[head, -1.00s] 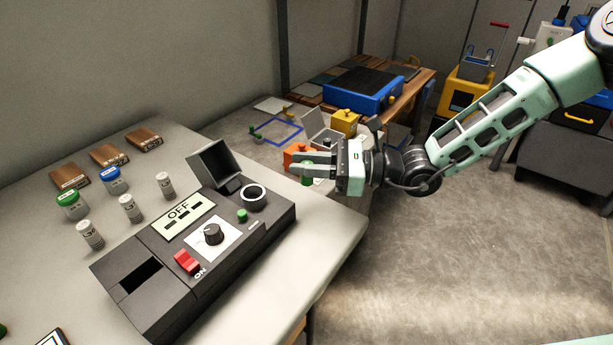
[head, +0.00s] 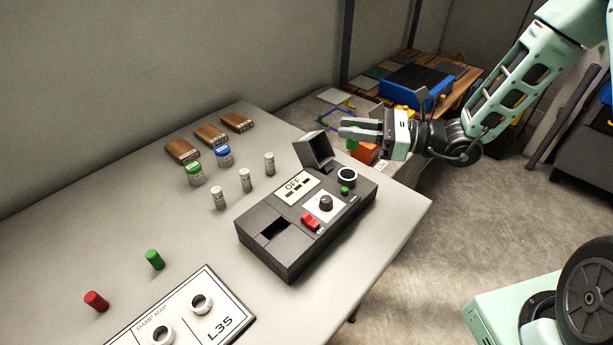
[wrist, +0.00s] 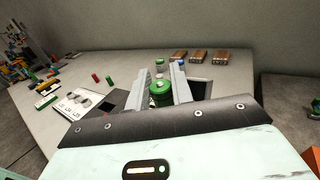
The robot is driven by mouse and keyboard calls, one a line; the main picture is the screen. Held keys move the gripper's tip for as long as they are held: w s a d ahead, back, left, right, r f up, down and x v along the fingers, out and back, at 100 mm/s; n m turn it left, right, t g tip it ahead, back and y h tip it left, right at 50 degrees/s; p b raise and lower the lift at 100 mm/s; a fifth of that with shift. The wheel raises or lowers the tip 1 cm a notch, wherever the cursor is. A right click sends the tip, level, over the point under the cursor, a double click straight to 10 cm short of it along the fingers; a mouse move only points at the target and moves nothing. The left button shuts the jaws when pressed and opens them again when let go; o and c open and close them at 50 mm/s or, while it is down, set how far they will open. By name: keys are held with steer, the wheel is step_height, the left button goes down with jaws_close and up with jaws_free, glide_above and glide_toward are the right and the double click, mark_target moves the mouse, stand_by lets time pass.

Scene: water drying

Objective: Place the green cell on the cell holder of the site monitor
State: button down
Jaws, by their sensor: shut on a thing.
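My gripper (head: 350,129) is shut on the green cell (wrist: 160,93), which sits between the two fingers in the wrist view. In the head view only a little of the cell (head: 352,145) shows below the fingers. The site monitor (head: 292,248) is a dark box on the table, with a screen reading OFF, a knob and a red switch. A white-rimmed ring (head: 347,174), which looks like the cell holder, is at its far right end beside a raised dark flap (head: 314,148). My gripper appears above and behind that end, apart from it.
Green-lidded (head: 195,174) and blue-lidded (head: 223,156) jars, small grey cylinders and brown blocks stand left of the monitor. A damp map board (head: 220,320) and red (head: 96,301) and green (head: 154,259) pegs are nearer. An orange box (head: 364,153) is behind the table.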

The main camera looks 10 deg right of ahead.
mark_target(351, 148)
step_height(351, 148, down, 4)
steer(key=shift+a+f, duration=0.15)
steer(key=shift+f, duration=2.7)
steer(key=shift+f+b, duration=0.15)
steer(key=shift+b, duration=0.2)
steer(key=c, duration=1.2)
jaws_free()
steer(key=shift+c, duration=0.2)
